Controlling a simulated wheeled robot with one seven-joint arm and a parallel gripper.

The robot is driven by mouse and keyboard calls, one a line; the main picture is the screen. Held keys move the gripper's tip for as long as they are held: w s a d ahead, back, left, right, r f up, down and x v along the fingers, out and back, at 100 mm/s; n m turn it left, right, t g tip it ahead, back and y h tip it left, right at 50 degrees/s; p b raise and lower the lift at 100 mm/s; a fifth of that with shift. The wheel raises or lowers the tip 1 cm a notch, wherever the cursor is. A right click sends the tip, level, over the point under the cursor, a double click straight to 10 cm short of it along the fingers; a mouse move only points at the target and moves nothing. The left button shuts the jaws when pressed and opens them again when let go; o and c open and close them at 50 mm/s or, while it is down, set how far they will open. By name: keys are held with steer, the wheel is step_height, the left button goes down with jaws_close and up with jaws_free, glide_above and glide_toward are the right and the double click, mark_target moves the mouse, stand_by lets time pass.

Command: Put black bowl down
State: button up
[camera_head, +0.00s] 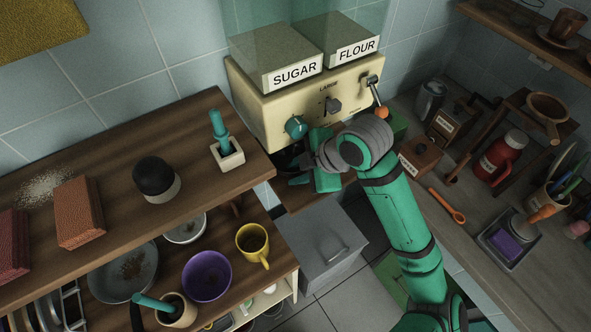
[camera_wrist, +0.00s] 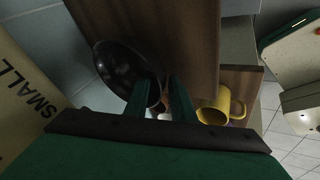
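The black bowl (camera_wrist: 118,68) is dark and glossy in the wrist view, where its near right rim reaches between the two fingers of my gripper (camera_wrist: 163,88). My gripper appears shut on that rim, with the rest of the bowl lying to the left of the fingers. In the head view, only a dark part of the bowl (camera_head: 288,160) shows below the cream dispenser, beside my gripper (camera_head: 297,171). The dispenser and my gripper hide much of it there. A brown wooden surface (camera_wrist: 180,40) lies behind the bowl in the wrist view; I cannot tell whether they touch.
The cream dispenser (camera_head: 262,112) stands close above my gripper, with sugar and flour boxes on top. A wooden shelf (camera_head: 110,215) at left holds bricks and a black-topped jar. Below it are a purple bowl (camera_head: 207,277) and a yellow mug (camera_head: 252,243). A cluttered counter is right.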

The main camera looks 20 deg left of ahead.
steer(key=shift+r, duration=0.1)
steer(key=v, duration=1.2)
steer(key=shift+w+r, duration=0.1)
stand_by(0.4)
